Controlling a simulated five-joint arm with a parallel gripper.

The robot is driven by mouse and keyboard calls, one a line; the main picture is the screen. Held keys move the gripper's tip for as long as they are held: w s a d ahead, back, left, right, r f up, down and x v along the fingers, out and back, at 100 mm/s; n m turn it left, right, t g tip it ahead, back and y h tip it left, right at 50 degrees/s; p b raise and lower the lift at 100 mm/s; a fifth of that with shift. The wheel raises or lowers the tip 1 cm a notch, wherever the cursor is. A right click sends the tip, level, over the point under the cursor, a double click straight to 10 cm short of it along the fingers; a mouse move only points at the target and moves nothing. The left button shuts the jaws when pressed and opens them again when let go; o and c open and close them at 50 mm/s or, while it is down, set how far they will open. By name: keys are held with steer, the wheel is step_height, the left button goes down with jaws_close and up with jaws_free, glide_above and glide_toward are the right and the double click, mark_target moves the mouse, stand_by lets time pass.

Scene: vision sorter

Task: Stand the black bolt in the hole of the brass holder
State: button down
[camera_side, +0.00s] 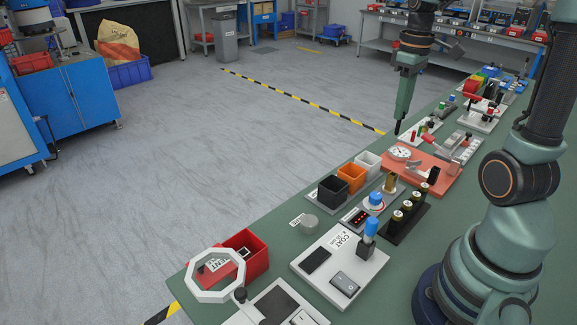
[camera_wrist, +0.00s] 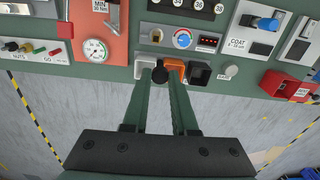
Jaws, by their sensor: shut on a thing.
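My gripper (camera_side: 401,118) is shut on the black bolt (camera_side: 397,127) and hangs high at the left edge of the green bench, beyond the row of small bins. In the wrist view the bolt's round dark end (camera_wrist: 159,75) shows between my fingertips (camera_wrist: 160,82). The bolt points down in the side view; its lower end looks clear of the bench. The brass holder (camera_side: 390,182) appears as a small upright brass cylinder on a light plate, behind the blue-knobbed dial. It stands nearer the side camera than my gripper. Its hole cannot be made out.
Black (camera_side: 332,190), orange (camera_side: 351,178) and white (camera_side: 367,162) bins line the bench edge by the holder. A dark rack (camera_side: 405,222) of several capped posts stands to its right. A red fixture with a gauge (camera_side: 400,153) lies beyond. The bench is crowded; open floor lies left.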

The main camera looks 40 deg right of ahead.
mark_target(399, 124)
step_height(399, 124, down, 11)
steer(key=s+d, duration=0.1)
stand_by(0.8)
steer(key=shift+s+f, duration=0.1)
steer(key=shift+f, duration=1.65)
stand_by(1.4)
steer(key=shift+c, duration=1.1)
jaws_free()
step_height(399, 124, up, 8)
stand_by(0.5)
